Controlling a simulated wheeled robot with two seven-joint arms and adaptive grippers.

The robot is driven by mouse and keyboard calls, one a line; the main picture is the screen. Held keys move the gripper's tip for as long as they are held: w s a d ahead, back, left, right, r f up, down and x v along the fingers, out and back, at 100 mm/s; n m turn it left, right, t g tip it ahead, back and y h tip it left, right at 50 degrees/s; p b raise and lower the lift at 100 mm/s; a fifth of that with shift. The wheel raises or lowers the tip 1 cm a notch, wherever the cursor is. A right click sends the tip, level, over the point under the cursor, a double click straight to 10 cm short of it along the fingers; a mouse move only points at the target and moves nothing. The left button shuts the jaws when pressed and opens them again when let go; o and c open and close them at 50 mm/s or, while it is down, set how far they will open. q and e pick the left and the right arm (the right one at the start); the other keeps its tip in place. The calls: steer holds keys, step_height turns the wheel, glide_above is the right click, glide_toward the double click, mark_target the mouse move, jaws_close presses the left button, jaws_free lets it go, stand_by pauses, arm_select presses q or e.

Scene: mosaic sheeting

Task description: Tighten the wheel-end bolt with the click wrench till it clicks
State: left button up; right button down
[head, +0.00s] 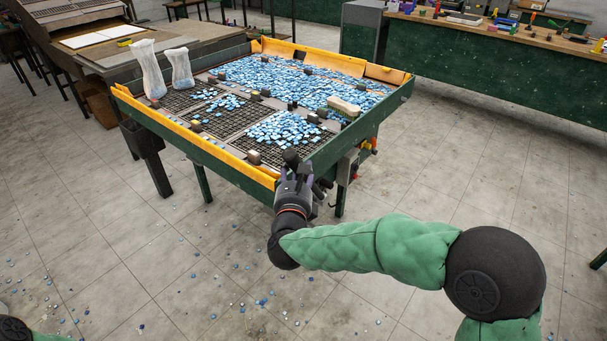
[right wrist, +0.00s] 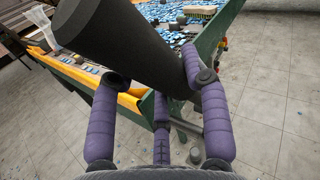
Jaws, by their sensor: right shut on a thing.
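My right gripper (head: 297,184) is at the near right corner of the green table, with its fingers closed around a thick black handle (right wrist: 110,38). I take this handle to be the click wrench's grip; its dark rounded end (head: 291,157) rises above the fingers in the head view. In the right wrist view the handle slants from upper left down between the purple fingers. A grey metal rod (right wrist: 187,127) shows beyond the fingers; I cannot tell whether it belongs to the wrench or the table. The wheel-end bolt cannot be made out. My left gripper is out of view.
The green table (head: 210,147) with yellow edging (head: 194,134) holds blue tiles (head: 290,78) on dark grids. Two clear bags (head: 148,70) stand at its left, and a brush (head: 344,107) lies at its right. A grey box (head: 347,167) hangs near the corner. The right floor is clear.

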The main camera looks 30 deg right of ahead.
steer(key=shift+w+a+r, duration=0.1)
steer(key=shift+w+a, duration=0.1)
steer(key=shift+w, duration=0.35)
steer(key=shift+w+a, duration=0.2)
steer(key=shift+w, duration=0.3)
steer(key=shift+w+a+r, duration=0.1)
steer(key=shift+w+a, duration=0.25)
steer(key=shift+w, duration=0.45)
steer(key=shift+w+a, duration=0.3)
steer(key=shift+w, duration=0.45)
steer(key=shift+d, duration=0.1)
steer(key=shift+w+d+r+m+g+p, duration=0.35)
steer(key=shift+d+p, duration=0.2)
steer(key=shift+d, duration=0.2)
steer(key=shift+w+d+r+m+g+p, duration=0.2)
steer(key=shift+d+r+g+p, duration=0.15)
steer(key=shift+d+r+p, duration=0.25)
steer(key=shift+w+d+y, duration=0.1)
steer(key=shift+d+y, duration=0.25)
steer(key=shift+y, duration=0.05)
steer(key=shift+w+d+r+m+p, duration=0.2)
steer(key=shift+w+d+m+p, duration=0.05)
steer(key=shift+d+p, duration=0.35)
steer(key=shift+w+d+g+y, duration=0.15)
steer(key=shift+d+g+y, duration=0.15)
steer(key=shift+g, duration=0.1)
